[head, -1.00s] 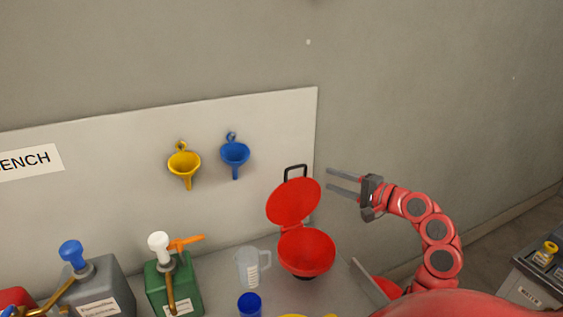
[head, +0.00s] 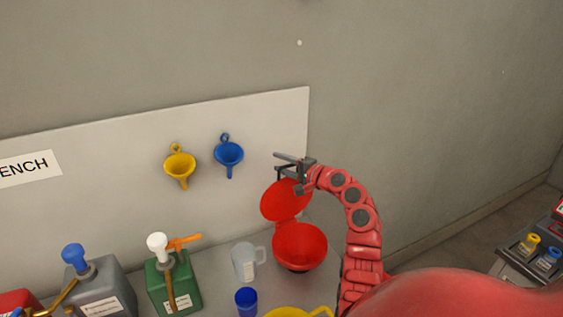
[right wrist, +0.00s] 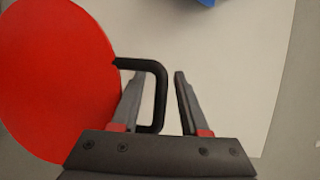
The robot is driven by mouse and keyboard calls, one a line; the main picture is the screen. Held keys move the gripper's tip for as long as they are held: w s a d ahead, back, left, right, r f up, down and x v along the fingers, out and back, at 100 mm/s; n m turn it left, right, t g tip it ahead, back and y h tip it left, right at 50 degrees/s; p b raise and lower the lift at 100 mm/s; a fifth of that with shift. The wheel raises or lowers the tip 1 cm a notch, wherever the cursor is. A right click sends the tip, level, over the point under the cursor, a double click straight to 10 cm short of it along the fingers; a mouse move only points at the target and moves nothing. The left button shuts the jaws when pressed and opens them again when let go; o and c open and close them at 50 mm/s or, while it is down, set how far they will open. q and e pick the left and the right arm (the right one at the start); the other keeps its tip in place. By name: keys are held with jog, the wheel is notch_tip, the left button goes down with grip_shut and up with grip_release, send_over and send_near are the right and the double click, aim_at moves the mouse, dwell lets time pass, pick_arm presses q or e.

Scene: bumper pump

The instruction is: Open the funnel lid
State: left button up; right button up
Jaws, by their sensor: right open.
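The red funnel (head: 300,246) stands on the bench in the head view. Its round red lid (head: 284,201) is raised, standing tilted up at the back of the bowl. My right gripper (head: 279,160) is open at the lid's top edge. In the right wrist view the red lid (right wrist: 55,80) is at the left, with its black handle (right wrist: 160,85) sticking out from it. The handle's outer bar runs between the two fingers of my right gripper (right wrist: 159,76), with a gap to the right finger. Contact with the left finger is unclear. My left gripper is not in view.
A clear measuring jug (head: 245,262) and a blue cup (head: 246,300) stand left of the funnel. A green can (head: 178,285) and a grey can (head: 100,285) are further left. Yellow (head: 180,164) and blue (head: 229,153) funnels hang on the wall panel.

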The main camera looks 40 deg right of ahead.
grip_shut()
dwell(1.4)
